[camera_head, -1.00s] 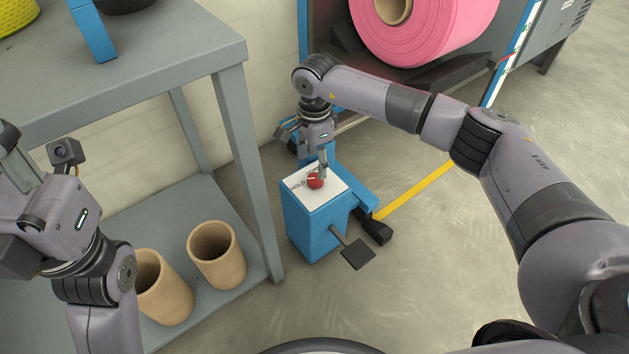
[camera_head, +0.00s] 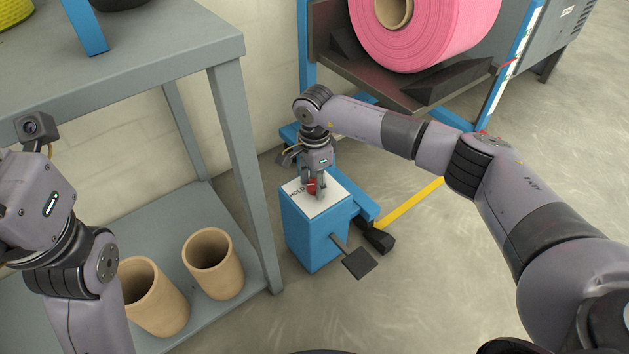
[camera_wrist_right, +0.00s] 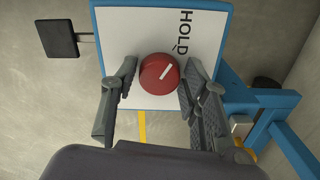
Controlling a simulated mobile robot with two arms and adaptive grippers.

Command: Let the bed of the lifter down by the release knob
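The red release knob (camera_wrist_right: 159,74) has a white pointer line and sits on the white top plate (camera_wrist_right: 125,40) of a blue box (camera_head: 312,240). The word HOLD is printed on the plate; the pointer slants towards its lower end in the wrist view. My right gripper (camera_head: 314,193) points down over the knob. In the wrist view its fingers (camera_wrist_right: 159,78) stand apart on both sides of the knob, with a gap visible on the left. The lifter's bed (camera_head: 400,95) carries a pink roll (camera_head: 425,30). My left gripper (camera_head: 38,200) is at the left edge, its fingers out of sight.
A black pedal (camera_head: 360,263) sticks out from the blue box. A grey table (camera_head: 140,75) with a lower shelf stands at left. Two tan tubes (camera_head: 213,265) (camera_head: 155,297) stand on the shelf. A yellow floor line (camera_head: 412,205) runs beside the box; the floor at right is clear.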

